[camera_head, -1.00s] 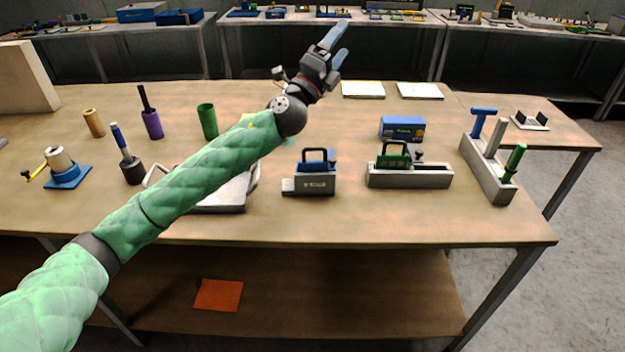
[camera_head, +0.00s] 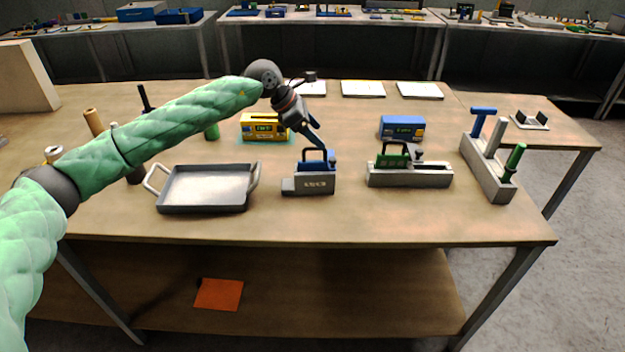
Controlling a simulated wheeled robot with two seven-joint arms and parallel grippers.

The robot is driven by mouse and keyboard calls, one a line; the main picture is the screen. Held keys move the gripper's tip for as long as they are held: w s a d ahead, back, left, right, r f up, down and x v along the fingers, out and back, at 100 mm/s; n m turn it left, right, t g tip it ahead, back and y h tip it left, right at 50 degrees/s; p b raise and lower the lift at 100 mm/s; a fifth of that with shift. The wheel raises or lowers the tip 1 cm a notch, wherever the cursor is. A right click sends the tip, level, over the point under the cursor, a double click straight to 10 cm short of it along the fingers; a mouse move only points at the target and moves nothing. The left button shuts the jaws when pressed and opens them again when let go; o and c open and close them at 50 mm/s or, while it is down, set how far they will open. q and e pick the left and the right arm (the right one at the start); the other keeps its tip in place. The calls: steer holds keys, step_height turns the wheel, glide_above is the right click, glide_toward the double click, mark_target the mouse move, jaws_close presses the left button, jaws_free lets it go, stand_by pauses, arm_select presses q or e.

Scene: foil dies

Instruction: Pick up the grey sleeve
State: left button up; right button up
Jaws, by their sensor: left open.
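A grey box-like holder (camera_head: 312,186) with pale lettering stands near the front middle of the table; I take it for the grey sleeve. A blue block (camera_head: 317,166) with a dark loop handle sits in its top. My left gripper (camera_head: 315,138) is open, pointing down and to the right just above and behind that handle. Its fingers overlap the handle in the picture, and I cannot tell whether they touch. I see nothing held between them. My right gripper is out of view.
A grey tray (camera_head: 207,209) with two handles lies left of the holder. A yellow box (camera_head: 262,126) and a blue box (camera_head: 402,127) stand behind. A long grey holder (camera_head: 410,178) with a green block and a grey rack (camera_head: 487,170) are to the right.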

mark_target(305, 161)
arm_select(q)
steer(key=a+f+y, duration=0.2)
steer(key=a, duration=0.1)
steer(key=a+f+y, duration=0.1)
steer(key=shift+s+a+f+m+g, duration=0.2)
steer(key=shift+s+a+m+g, duration=0.05)
steer(key=shift+m+g, duration=0.15)
steer(key=shift+a+f, duration=0.15)
steer(key=shift+f, duration=0.5)
steer(key=shift+d+f+p, duration=0.25)
steer(key=shift+f+p, duration=0.05)
steer(key=shift+p, duration=0.1)
steer(key=shift+d+f, duration=0.2)
steer(key=shift+f, duration=0.25)
steer(key=p+x, duration=0.2)
steer(key=x, duration=0.1)
steer(key=a+p+x, duration=0.1)
steer(key=x, duration=0.1)
steer(key=shift+w+d+f, duration=0.1)
steer(key=shift+w+f, duration=0.1)
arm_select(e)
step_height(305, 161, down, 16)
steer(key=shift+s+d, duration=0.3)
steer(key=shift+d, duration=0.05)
arm_select(q)
steer(key=c, duration=1.4)
steer(key=shift+r, duration=0.1)
steer(key=shift+c, duration=0.8)
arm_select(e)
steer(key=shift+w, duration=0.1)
